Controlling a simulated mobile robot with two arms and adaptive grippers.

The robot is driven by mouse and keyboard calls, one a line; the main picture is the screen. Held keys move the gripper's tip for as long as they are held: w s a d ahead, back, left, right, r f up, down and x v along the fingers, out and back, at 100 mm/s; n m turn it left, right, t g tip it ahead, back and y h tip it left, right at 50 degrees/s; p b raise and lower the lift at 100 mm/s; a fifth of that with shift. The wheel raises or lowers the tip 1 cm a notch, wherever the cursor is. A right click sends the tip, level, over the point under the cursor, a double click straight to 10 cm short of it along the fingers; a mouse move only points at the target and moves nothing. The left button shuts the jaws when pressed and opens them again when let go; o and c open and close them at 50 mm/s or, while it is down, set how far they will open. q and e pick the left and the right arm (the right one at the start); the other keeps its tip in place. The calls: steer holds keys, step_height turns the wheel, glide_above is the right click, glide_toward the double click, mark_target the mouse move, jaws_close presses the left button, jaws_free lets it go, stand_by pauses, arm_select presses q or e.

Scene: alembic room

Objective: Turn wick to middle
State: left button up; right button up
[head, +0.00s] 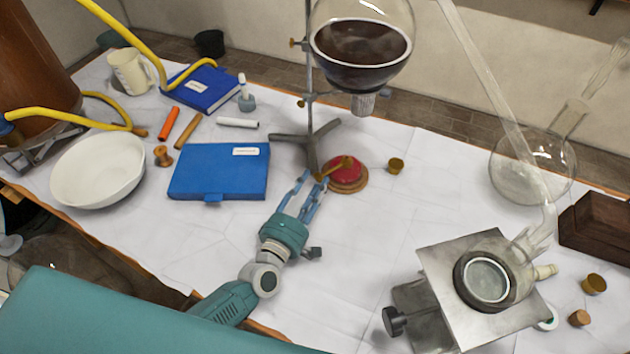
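A red burner (348,172) sits on a round wooden base on the white table cover, under the flask. A brass wick lever (338,167) lies across its top and points down-left. My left gripper (312,178) reaches up from the lower left, just left of the burner. Its two blue fingers are apart, with a gap between them. The lever's outer end is at the right fingertip; I cannot tell whether they touch. My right gripper is not in view.
A metal stand (311,130) holds a round flask of dark liquid (362,45) above the burner. A blue case (219,172) lies to the left, a small cork (396,165) to the right. A metal jack (482,300) with glassware stands at the lower right. The table's middle is clear.

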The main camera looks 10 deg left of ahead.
arm_select(q)
steer(key=shift+w+d, duration=0.1)
steer(key=shift+w, duration=0.5)
jaws_close()
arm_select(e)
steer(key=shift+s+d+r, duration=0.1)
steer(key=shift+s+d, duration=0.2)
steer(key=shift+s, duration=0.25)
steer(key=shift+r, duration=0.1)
